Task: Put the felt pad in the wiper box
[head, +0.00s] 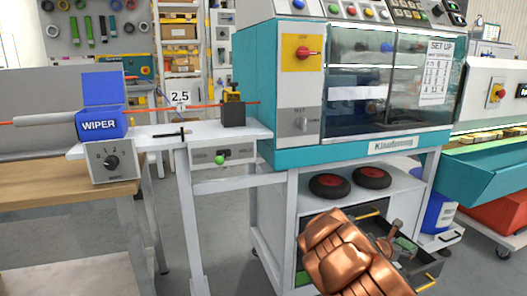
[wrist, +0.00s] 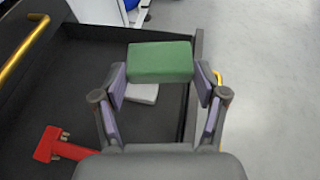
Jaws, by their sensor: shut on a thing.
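The felt pad (wrist: 160,62) is a green block in the wrist view. My gripper (wrist: 160,80) is shut on it, with one finger pad at each end. They are above an open dark drawer (wrist: 95,85). In the head view the pad shows as a small green patch (head: 404,243) at my gripper, beyond my copper-coloured arm. The wiper box (head: 100,125) is blue, marked WIPER, at the left of the head view, with its blue lid (head: 103,88) standing up. A red cable (head: 148,107) runs through it. Its inside is hidden.
The drawer also holds a red part (wrist: 60,145) and a light grey block (wrist: 143,93). The drawer has a yellow handle (wrist: 22,50). The teal machine (head: 265,80) stands above the drawer. A white shelf (head: 180,133) with a block on it joins machine and wiper box.

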